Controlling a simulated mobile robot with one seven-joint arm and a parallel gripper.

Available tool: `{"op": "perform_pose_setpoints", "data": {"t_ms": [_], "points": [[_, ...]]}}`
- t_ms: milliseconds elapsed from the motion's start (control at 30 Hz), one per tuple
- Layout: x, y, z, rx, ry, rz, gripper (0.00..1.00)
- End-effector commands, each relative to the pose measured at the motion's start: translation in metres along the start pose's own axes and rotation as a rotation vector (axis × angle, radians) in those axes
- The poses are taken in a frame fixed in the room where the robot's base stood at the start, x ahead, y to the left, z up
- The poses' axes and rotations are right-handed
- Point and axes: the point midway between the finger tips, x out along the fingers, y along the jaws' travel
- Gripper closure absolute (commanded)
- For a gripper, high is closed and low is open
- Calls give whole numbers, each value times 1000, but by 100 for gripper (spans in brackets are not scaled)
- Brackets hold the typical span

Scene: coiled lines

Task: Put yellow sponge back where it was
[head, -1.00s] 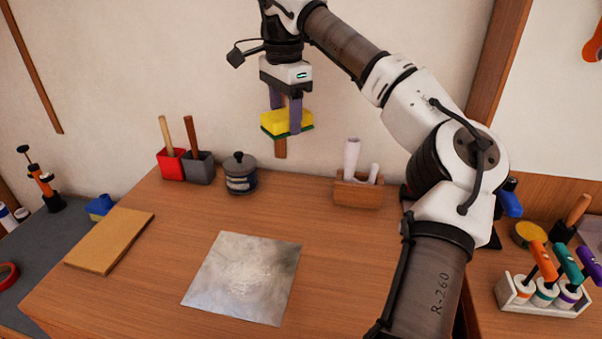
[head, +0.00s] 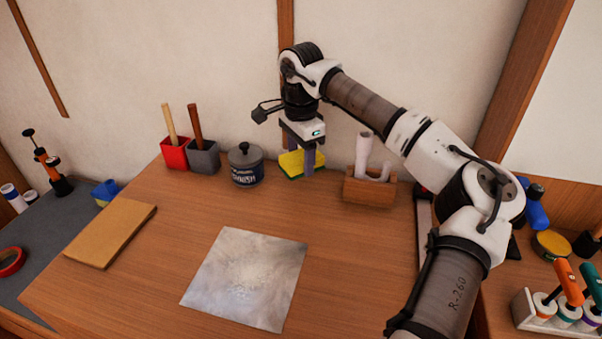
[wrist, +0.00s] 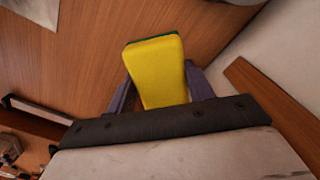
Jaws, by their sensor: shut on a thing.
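The yellow sponge (head: 291,164) has a green underside and is at the back of the wooden table, between the dark lidded jar and the wooden holder. My gripper (head: 303,160) is shut on it from above, and its fingers hide part of the sponge. In the wrist view the sponge (wrist: 157,70) sits between the two purple-grey fingers, yellow face towards the camera. It is at or just above the table top; I cannot tell whether it touches.
The dark jar (head: 246,168) stands close on the left, and the wooden holder (head: 368,188) with white rolls close on the right. Red (head: 174,154) and grey (head: 204,158) boxes with wooden handles stand further left. A silvery sheet (head: 246,276) lies flat at the front.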

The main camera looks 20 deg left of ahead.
Motion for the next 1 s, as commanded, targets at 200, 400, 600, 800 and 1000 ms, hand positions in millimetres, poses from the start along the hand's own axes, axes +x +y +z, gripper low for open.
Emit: {"op": "perform_pose_setpoints", "data": {"t_ms": [200,400,600,800,1000], "points": [[16,0,0,0,0,1,66],[44,0,0,1,-1,2,66],[54,0,0,1,1,-1,66],[57,0,0,1,1,0,66],[57,0,0,1,1,0,30]]}}
